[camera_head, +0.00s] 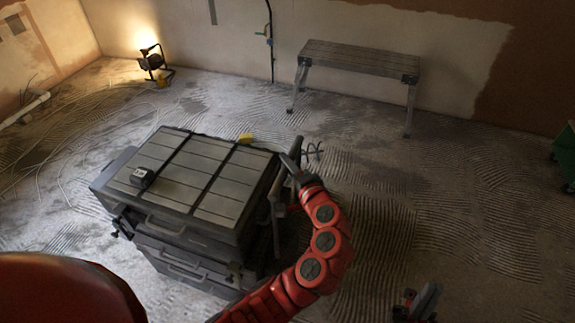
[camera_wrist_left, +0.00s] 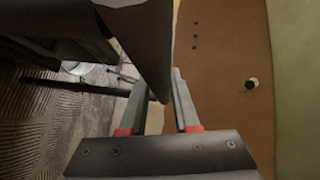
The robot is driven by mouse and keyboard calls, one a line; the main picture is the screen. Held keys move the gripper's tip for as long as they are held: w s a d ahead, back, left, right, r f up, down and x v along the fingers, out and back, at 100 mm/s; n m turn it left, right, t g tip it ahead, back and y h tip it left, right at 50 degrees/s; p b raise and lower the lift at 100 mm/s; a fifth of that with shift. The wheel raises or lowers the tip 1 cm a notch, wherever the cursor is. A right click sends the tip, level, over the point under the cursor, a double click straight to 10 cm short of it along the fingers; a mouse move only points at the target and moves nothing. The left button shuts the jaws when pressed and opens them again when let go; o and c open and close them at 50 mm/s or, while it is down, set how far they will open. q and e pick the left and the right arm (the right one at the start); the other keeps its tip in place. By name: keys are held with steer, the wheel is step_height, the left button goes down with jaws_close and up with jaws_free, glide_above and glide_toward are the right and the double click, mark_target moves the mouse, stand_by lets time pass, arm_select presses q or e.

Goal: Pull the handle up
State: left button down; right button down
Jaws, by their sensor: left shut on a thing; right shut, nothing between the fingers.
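A dark grey tool chest (camera_head: 205,225) with several drawers stands on the floor left of centre in the head view. A grey handle (camera_head: 275,205) runs along its right side. My left gripper (camera_head: 291,168) is at the upper end of that side and shut on the handle. In the left wrist view, a dark tapering part of the handle (camera_wrist_left: 150,45) sits between the two fingers of the left gripper (camera_wrist_left: 160,90). The rest of the grip is hidden by the arm and the chest. My right gripper (camera_head: 416,302) is shut and empty, low at the right, away from the chest.
A work bench (camera_head: 360,60) stands by the back wall, a lit lamp (camera_head: 152,60) at back left, a green object (camera_head: 565,155) at far right.

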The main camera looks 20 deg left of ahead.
arm_select(q)
steer(key=shift+r, duration=0.3)
steer(key=c, duration=0.7)
jaws_free()
steer(key=shift+o, duration=0.2)
steer(key=shift+s+d, duration=0.3)
steer(key=shift+d, duration=0.15)
steer(key=v, duration=1.6)
steer(key=shift+s, duration=0.25)
steer(key=shift+w+r, duration=0.1)
